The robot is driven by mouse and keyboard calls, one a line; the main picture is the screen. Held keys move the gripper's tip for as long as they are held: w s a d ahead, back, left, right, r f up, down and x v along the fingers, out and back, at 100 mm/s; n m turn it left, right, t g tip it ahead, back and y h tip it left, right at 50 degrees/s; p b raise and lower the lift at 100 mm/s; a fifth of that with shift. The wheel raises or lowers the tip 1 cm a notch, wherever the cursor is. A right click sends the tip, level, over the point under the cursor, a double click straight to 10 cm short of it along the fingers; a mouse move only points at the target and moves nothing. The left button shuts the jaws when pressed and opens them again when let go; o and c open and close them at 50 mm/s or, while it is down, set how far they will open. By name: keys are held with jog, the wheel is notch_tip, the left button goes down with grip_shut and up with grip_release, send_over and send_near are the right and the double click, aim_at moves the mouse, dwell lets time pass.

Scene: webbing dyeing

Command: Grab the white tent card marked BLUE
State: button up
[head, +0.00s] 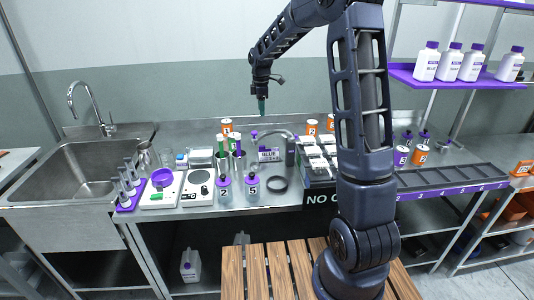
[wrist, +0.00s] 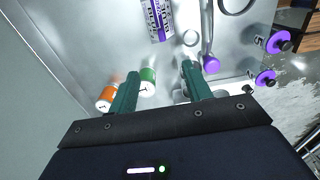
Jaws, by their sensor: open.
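The white tent card marked BLUE (head: 269,154), with purple on it, stands on the steel counter behind the black ring, at the middle of the head view. In the wrist view a white card with purple print (wrist: 158,18), which looks like the same one, is at the top edge, partly cut off. My gripper (head: 262,106) hangs above the back of the counter, higher than the card and apart from it. In the wrist view its two green fingers (wrist: 160,88) are spread with nothing held between them.
A curved metal spout (head: 275,133) rises close beside the card. Orange-labelled containers (head: 227,126) stand near the back. Orange-topped (wrist: 106,98) and green-topped (wrist: 147,80) items show near my fingers.

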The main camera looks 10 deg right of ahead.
send_near(262, 146)
jog(key=f, duration=0.5)
jog(key=shift+w, duration=0.25)
jog(key=shift+s+f, duration=0.2)
jog(key=shift+f, duration=2.6)
jog(key=c, duration=1.1)
